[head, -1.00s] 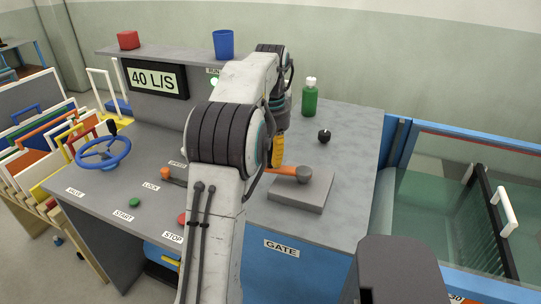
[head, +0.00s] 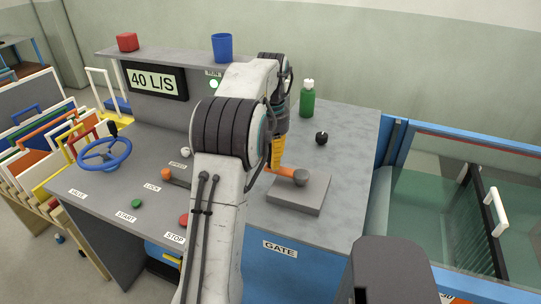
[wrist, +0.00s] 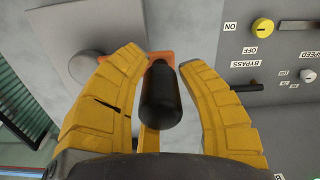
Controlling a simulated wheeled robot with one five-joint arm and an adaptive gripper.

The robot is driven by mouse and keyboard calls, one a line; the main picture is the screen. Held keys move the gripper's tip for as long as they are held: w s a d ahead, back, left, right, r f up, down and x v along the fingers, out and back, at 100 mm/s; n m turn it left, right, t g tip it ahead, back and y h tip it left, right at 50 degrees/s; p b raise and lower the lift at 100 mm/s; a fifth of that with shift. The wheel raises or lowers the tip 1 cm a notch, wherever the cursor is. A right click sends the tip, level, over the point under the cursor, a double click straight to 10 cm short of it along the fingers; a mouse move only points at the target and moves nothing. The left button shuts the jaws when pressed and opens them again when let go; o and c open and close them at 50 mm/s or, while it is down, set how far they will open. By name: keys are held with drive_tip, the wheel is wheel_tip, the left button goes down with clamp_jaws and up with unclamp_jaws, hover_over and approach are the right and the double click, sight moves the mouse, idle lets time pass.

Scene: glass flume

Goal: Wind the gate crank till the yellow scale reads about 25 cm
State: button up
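The gate crank has an orange arm (head: 284,171) and a grey hub (head: 301,177) on a grey block (head: 298,196), behind the GATE label (head: 281,249). The arm also shows in the wrist view (wrist: 182,57). Its black handle (wrist: 160,100) stands between the yellow fingers of my gripper (wrist: 165,62). In the head view my gripper (head: 278,150) is partly behind my arm. No yellow scale reading is legible.
The glass flume (head: 420,200) with a dark slatted screen (head: 478,225) lies at right. A green bottle (head: 307,98) and black knob (head: 321,138) stand behind the crank. The display (head: 154,81) reads 40 L/S. A blue handwheel (head: 104,154) is at left.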

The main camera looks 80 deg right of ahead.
drive_tip(key=o, duration=0.4)
drive_tip(key=shift+r, duration=0.15)
drive_tip(key=shift+r, duration=3.65)
